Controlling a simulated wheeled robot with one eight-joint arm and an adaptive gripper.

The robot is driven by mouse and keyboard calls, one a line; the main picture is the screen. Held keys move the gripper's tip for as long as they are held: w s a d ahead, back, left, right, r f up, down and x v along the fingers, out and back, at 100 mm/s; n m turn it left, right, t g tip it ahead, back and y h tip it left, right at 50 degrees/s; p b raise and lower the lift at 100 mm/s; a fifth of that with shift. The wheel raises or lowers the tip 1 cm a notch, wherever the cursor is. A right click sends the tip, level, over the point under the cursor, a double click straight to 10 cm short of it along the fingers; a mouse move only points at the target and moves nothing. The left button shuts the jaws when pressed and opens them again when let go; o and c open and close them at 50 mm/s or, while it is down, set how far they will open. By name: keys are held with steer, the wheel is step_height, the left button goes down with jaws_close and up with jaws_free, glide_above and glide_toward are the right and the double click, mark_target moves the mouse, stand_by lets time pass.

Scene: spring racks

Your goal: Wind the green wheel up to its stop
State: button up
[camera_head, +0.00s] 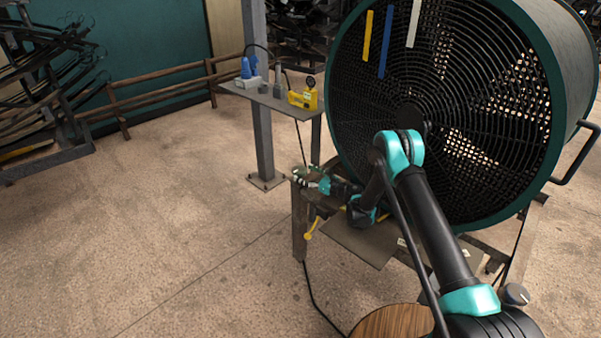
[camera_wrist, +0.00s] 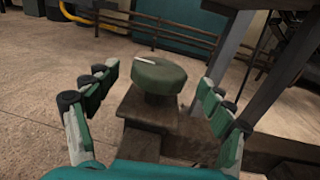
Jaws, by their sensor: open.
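The green wheel (camera_wrist: 158,76) sits on top of a brown block-like stand in the wrist view, with a pale mark on its upper face. My gripper (camera_wrist: 155,92) is open, with one finger on each side of the wheel in the picture. Gaps show between both fingers and the wheel, and I see no contact. In the head view my gripper (camera_head: 308,178) is at the corner of the stand (camera_head: 299,232), left of the big fan. There the wheel is small and mostly hidden by the gripper, so its turn cannot be read.
A large drum fan (camera_head: 560,70) stands at the right, close to my arm. A small shelf (camera_head: 262,98) with a yellow device (camera_head: 304,97) is beside a grey post (camera_head: 262,120). Open floor (camera_head: 150,230) lies at the left.

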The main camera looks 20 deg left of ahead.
steer(key=v, duration=0.9)
